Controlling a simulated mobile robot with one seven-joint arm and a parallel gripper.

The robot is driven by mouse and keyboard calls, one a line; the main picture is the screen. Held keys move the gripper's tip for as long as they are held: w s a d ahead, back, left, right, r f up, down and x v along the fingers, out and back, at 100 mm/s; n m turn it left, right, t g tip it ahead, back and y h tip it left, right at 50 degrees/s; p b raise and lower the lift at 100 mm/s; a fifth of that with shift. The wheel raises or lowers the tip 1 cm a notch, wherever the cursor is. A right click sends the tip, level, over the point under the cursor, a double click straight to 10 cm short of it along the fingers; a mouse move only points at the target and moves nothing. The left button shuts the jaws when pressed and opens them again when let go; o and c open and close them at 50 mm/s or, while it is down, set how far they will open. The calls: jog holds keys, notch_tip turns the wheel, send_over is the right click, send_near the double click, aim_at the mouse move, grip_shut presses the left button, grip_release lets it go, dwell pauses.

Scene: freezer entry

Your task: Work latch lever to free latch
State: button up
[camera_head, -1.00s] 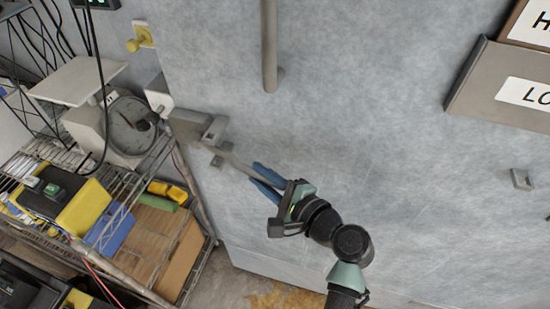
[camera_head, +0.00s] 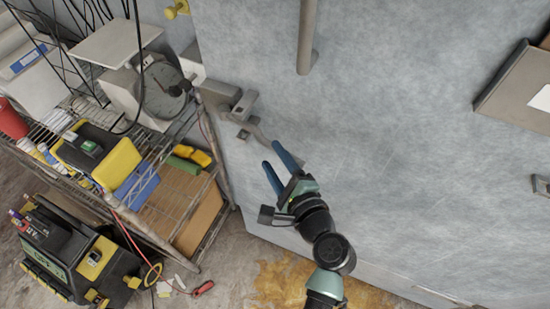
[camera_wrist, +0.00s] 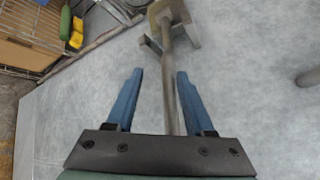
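The latch (camera_head: 241,104) is a grey metal fitting at the left edge of the pale grey freezer door, and its upper part shows at the top of the wrist view (camera_wrist: 160,38). The latch lever (camera_head: 262,136) is a thin grey bar slanting down and right from it. My gripper (camera_head: 269,154) is open, with two blue fingers pointing up and left along the lever. In the wrist view the lever (camera_wrist: 171,90) lies within the gap between the fingers (camera_wrist: 160,72), nearer the right finger. I cannot tell whether it touches that finger. The lever's far end is hidden near the palm.
A wire shelf (camera_head: 150,180) with a dial scale (camera_head: 163,92) and boxes stands close on the left. A vertical bar handle (camera_head: 306,38) is above on the door. A sign holder (camera_head: 510,95) is at right. Yellow stains (camera_head: 285,280) mark the floor below.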

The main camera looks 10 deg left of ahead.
jog(key=b+v, duration=0.3)
jog(key=v, duration=1)
jog(key=shift+w, duration=0.1)
